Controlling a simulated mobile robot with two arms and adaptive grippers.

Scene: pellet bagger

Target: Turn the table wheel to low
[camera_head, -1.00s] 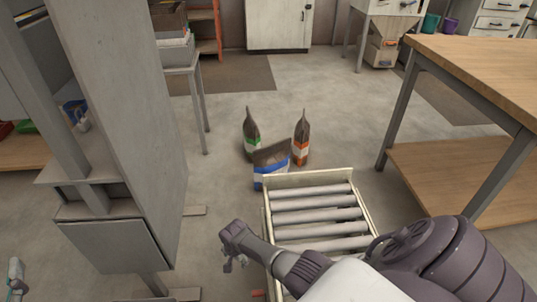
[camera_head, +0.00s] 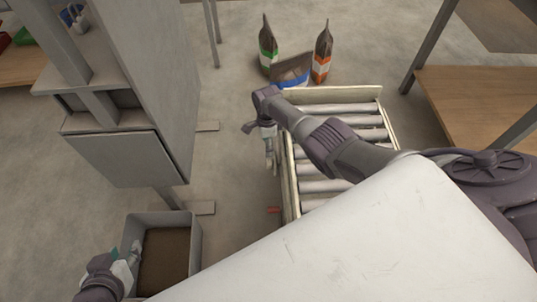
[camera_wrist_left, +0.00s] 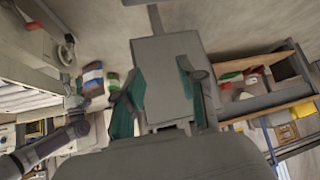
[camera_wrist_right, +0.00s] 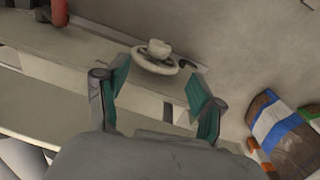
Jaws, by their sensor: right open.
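The table wheel (camera_wrist_right: 156,62) is a small pale handwheel with a round hub, on the side of the roller table's light frame (camera_wrist_right: 90,65). It also shows in the left wrist view (camera_wrist_left: 66,50). My right gripper (camera_wrist_right: 158,80) is open and empty, with the wheel beyond and between its fingertips; I cannot tell whether they touch it. In the head view my right arm reaches over the roller table (camera_head: 335,186) and its hand points down at the table's left side. My left gripper (camera_head: 128,262) is open and empty at the lower left, beside a grey bin.
The grey bin (camera_head: 196,245) holds brown material, below a tall grey machine (camera_head: 150,80). Bags with green (camera_head: 268,45), blue (camera_head: 291,75) and orange (camera_head: 322,55) bands stand beyond the roller table. A wooden workbench (camera_head: 470,110) is at right. A red part (camera_head: 274,210) sticks out at the table's left side.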

